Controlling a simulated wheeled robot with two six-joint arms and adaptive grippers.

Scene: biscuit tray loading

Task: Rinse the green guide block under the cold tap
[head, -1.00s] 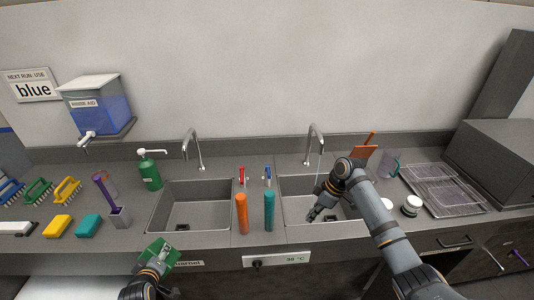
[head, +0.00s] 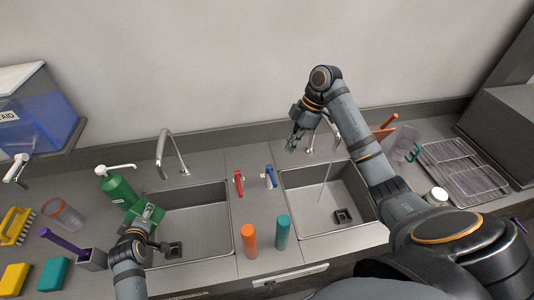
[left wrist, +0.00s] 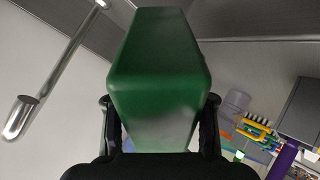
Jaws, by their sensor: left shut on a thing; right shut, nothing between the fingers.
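The green guide block (head: 147,213) is held in my left gripper (head: 141,226), over the left rim of the left sink (head: 200,215). In the left wrist view the block (left wrist: 158,75) fills the middle, between the two fingers. The left tap (head: 163,155) stands behind that sink, with no water visible from it. The right tap (head: 335,135) runs a thin stream of water (head: 323,185) into the right sink (head: 306,208). My right gripper (head: 291,142) is shut and empty, raised just left of the right tap. A red lever (head: 238,183) and a blue lever (head: 270,178) stand between the sinks.
A green pump bottle (head: 117,188) stands close behind the block. An orange cylinder (head: 249,240) and a teal one (head: 283,232) stand at the front between the sinks. A purple-handled tool in a grey holder (head: 92,260) is at left. A wire rack (head: 465,175) lies at right.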

